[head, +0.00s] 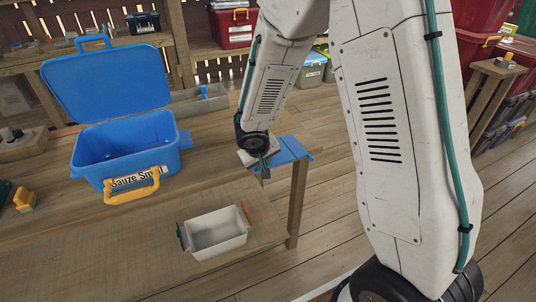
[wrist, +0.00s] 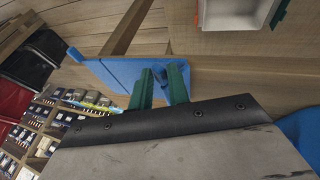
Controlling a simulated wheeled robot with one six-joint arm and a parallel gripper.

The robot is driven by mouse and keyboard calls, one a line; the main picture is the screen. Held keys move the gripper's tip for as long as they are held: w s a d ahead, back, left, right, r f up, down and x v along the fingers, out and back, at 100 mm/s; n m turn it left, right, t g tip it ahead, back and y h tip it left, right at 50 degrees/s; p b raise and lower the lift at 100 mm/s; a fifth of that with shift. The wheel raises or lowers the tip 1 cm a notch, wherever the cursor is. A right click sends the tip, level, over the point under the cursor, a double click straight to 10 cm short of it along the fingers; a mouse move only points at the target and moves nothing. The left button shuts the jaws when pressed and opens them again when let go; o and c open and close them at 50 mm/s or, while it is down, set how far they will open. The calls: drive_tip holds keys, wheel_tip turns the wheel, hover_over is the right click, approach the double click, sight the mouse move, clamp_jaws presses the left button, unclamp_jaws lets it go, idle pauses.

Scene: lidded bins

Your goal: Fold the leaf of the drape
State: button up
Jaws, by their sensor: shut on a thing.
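The blue drape (head: 291,150) lies at the right end of the wooden table, near its corner. It also shows in the wrist view (wrist: 110,76) as a flat blue sheet. My gripper (head: 264,172) is over the left part of the drape. In the wrist view its two green fingers (wrist: 164,84) are shut on a raised bit of blue, the leaf of the drape (wrist: 175,76). The arm's end hides part of the drape in the head view, and a small pale patch shows beside it.
An open blue bin (head: 127,140) with yellow latch and raised lid (head: 107,83) stands left on the table. A white tray (head: 216,233) with green and orange handles sits near the front. A grey trough (head: 200,103) lies behind. Bare table lies between bin and tray.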

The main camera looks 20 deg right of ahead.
drive_tip(key=shift+d, duration=0.1)
drive_tip(key=shift+d+y, duration=0.25)
drive_tip(key=shift+y, duration=0.25)
drive_tip(key=shift+d+f+y, duration=0.15)
drive_tip(key=shift+f+y, duration=0.05)
drive_tip(key=shift+y, duration=0.3)
drive_tip(key=o, duration=0.6)
